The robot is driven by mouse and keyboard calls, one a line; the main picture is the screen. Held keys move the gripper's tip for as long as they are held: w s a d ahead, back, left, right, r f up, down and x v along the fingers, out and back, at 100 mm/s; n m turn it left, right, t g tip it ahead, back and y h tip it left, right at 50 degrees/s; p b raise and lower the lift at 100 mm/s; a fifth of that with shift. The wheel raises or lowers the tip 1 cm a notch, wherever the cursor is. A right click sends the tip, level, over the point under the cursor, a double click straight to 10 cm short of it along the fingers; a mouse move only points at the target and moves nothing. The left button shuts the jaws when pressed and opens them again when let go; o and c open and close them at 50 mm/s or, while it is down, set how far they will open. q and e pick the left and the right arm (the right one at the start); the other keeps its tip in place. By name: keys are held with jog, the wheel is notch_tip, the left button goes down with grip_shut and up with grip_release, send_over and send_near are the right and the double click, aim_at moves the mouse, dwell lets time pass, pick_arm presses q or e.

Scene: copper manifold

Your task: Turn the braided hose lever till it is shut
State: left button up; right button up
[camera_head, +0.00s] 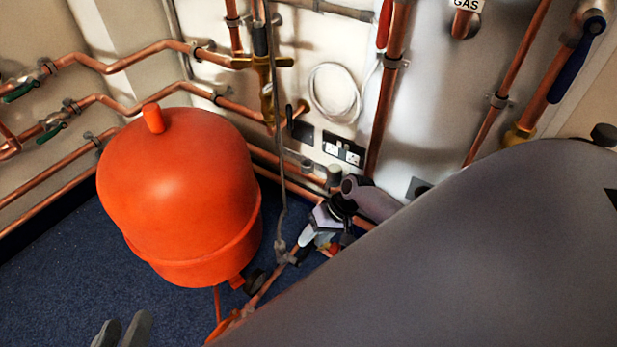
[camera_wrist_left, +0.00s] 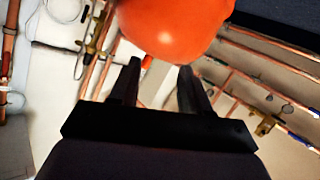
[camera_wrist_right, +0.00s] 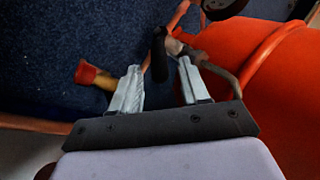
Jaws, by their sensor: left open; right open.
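The grey braided hose (camera_head: 281,180) runs down beside the orange tank to a fitting on the low copper pipe. In the right wrist view the hose (camera_wrist_right: 220,72) curves to that fitting. A black lever (camera_wrist_right: 158,56) stands there between the pale fingertips of my right gripper (camera_wrist_right: 159,70), with visible gaps on both sides. My right gripper (camera_head: 312,236) is open, low beside the hose in the head view; I cannot make out the lever there. My left gripper (camera_head: 122,329) is open and empty at the bottom left; its fingers (camera_wrist_left: 157,72) point toward the tank.
The orange tank (camera_head: 182,190) stands close left of the hose. My grey right arm covers the lower right. Copper pipes with green levers (camera_head: 50,131) line the left wall. A red and yellow fitting (camera_wrist_right: 92,75) lies left of the right gripper. Blue carpet (camera_head: 60,270) is clear at the left.

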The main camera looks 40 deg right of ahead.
jog(key=shift+p+v, duration=0.3)
jog(key=shift+v, duration=0.6)
pick_arm(q)
jog(key=shift+s+a+r+p, duration=0.1)
jog(key=shift+a+r+p, duration=0.05)
jog(key=shift+p, duration=0.15)
pick_arm(e)
jog(key=shift+s+d+r, duration=0.15)
jog(key=shift+d+r, duration=0.15)
jog(key=shift+r, duration=0.35)
